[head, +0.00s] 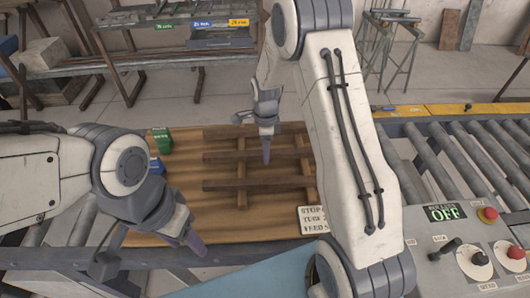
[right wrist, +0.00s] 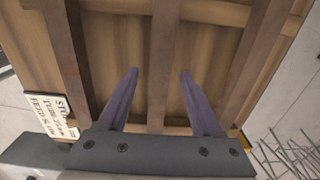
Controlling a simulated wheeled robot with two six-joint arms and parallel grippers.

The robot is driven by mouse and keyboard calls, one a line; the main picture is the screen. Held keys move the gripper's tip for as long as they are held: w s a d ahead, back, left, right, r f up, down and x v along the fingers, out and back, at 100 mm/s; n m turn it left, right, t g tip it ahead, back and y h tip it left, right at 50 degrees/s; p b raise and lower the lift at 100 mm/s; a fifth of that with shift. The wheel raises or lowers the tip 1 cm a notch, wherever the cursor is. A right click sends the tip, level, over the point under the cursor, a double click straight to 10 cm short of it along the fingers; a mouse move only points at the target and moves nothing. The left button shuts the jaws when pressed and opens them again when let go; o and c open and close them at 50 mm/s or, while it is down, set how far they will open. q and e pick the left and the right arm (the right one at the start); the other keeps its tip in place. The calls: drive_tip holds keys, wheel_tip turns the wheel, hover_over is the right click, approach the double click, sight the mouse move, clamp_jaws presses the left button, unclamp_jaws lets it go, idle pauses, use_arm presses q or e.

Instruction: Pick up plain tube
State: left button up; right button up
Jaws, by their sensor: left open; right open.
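Three long brown bars lie side by side across pale wooden battens on a wooden board: a far one (head: 228,132), a middle one (head: 228,156) and a near one (head: 225,184). I cannot tell which is the plain tube. My right gripper (head: 266,158) points down above the bars, open and empty. In the right wrist view its purple fingers (right wrist: 158,76) appear on either side of the middle bar (right wrist: 162,45), with the near bar (right wrist: 62,60) to the left and the far bar (right wrist: 255,55) to the right. My left gripper (head: 192,240) is open and empty near the board's front left.
A green box (head: 162,140) and a blue box (head: 156,167) stand on the board's left. A sign (head: 312,220) is at its front right. A roller conveyor (head: 450,150) and a control panel reading OFF (head: 445,212) are on the right. A shelf rack (head: 180,40) stands behind.

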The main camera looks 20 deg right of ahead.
clamp_jaws()
drive_tip(key=shift+r, duration=0.1)
idle(1.2)
